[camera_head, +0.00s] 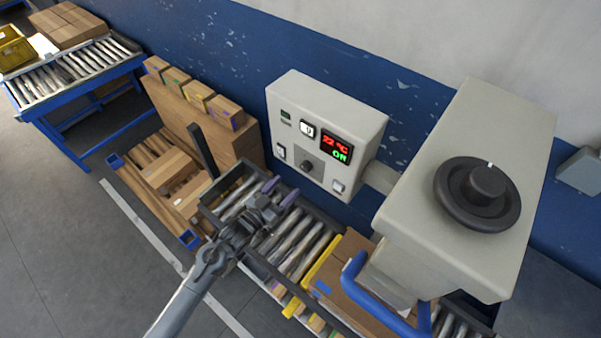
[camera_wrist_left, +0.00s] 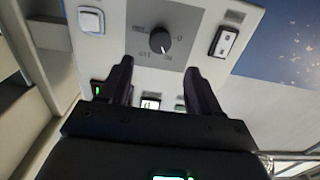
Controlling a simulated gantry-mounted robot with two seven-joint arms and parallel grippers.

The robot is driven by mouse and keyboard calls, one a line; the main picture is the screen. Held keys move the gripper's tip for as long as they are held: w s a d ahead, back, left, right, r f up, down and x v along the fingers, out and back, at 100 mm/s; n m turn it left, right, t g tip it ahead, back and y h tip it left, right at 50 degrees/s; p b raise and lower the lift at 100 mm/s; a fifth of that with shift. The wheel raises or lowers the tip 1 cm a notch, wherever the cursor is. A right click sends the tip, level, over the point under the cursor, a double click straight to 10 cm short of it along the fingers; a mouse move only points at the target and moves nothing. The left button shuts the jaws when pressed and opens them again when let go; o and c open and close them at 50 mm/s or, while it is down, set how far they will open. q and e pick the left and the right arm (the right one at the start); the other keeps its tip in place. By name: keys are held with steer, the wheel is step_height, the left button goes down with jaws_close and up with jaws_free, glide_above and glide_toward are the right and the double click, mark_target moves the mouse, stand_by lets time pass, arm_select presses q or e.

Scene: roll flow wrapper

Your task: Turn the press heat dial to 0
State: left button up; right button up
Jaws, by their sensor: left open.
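A small dark round dial (camera_head: 306,166) sits low on the front of a pale control box (camera_head: 352,115). In the left wrist view the dial (camera_wrist_left: 160,40) is on a grey plate with small printed marks. Its light pointer line points down and slightly right there; I cannot read the marks for certain. The box's display (camera_head: 337,147) shows red "22 °C" and green "ON". My left gripper (camera_head: 280,188) is open and empty, below and in front of the dial. In the left wrist view its fingers (camera_wrist_left: 160,75) are spread, with the dial beyond the gap. My right gripper is not in view.
Switches (camera_head: 338,186) sit beside the dial. A pale press housing with a large black knob (camera_head: 484,190) and blue handle (camera_head: 368,300) stands right. A roller conveyor (camera_head: 300,245) runs below. Cartons (camera_head: 205,100) stand left; a blue wall is behind.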

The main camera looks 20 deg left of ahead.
mark_target(304, 168)
arm_select(q)
steer(key=x, duration=0.8)
steer(key=shift+w+d, duration=0.1)
steer(key=shift+w, duration=0.1)
steer(key=shift+c, duration=0.4)
steer(key=c, duration=0.9)
